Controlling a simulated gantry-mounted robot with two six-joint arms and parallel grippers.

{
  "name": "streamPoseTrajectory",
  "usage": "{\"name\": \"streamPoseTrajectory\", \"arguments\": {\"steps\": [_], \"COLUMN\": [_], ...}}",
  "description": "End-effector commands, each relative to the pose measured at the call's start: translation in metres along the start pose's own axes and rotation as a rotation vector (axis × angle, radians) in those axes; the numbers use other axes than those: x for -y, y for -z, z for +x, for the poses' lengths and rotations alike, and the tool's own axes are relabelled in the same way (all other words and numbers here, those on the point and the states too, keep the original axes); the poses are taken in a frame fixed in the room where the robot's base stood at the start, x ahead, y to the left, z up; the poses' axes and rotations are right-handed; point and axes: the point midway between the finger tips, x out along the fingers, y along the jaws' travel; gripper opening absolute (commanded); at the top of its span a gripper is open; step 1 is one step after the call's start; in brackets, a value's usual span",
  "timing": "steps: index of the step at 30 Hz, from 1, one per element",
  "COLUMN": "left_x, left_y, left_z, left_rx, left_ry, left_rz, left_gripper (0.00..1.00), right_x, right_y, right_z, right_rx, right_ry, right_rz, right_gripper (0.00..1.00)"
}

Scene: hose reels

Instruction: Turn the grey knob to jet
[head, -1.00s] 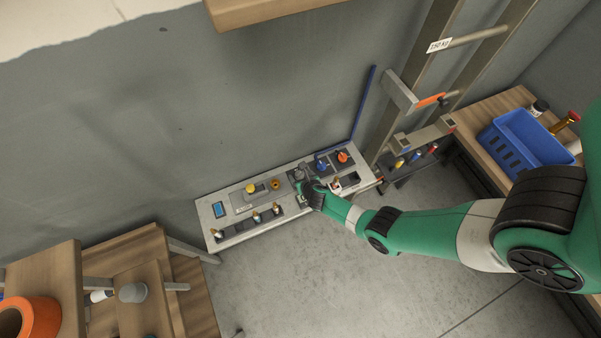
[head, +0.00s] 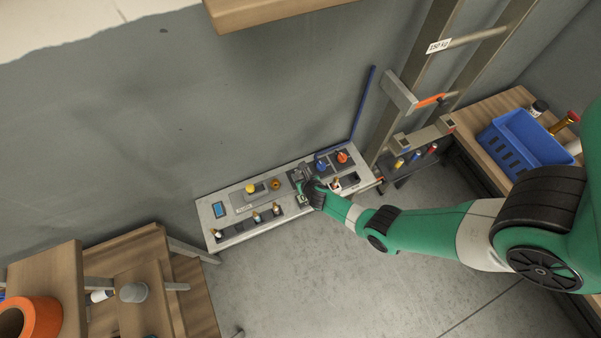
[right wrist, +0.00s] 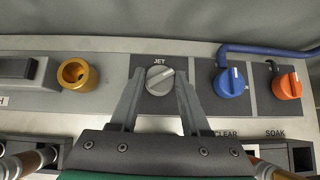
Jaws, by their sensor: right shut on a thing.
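The grey knob (right wrist: 160,80) sits on a dark square plate in the right wrist view, with the word JET (right wrist: 159,62) printed just above it. A pale line on the knob slants up to the right, a little off the JET label. My right gripper (right wrist: 159,76) has one finger on each side of the knob and is shut on it. In the head view my right gripper (head: 304,184) is at the middle of the panel (head: 235,213) and largely hides the knob. My left gripper is not in view.
A blue knob (right wrist: 230,83) and an orange knob (right wrist: 287,86) stand right of the grey one. A brass fitting (right wrist: 77,74) is to its left. A blue pipe (right wrist: 265,50) runs behind. A blue crate (head: 528,143) rests on the right bench.

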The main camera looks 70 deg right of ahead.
Motion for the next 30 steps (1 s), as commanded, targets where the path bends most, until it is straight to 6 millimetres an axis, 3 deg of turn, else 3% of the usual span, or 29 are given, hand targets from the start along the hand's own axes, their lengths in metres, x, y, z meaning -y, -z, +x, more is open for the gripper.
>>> {"name": "streamPoseTrajectory", "arguments": {"steps": [14,30], "left_x": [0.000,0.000], "left_y": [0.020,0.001], "left_z": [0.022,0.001], "left_rx": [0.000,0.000], "left_ry": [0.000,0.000], "left_rz": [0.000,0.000], "left_gripper": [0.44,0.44], "right_x": [0.006,0.009], "right_y": [-0.002,-0.003], "right_z": [0.000,0.006], "right_rx": [-0.002,0.007], "right_ry": [-0.199,-0.554], "right_rz": [-0.205,-0.553], "right_gripper": [0.00,0.00]}}
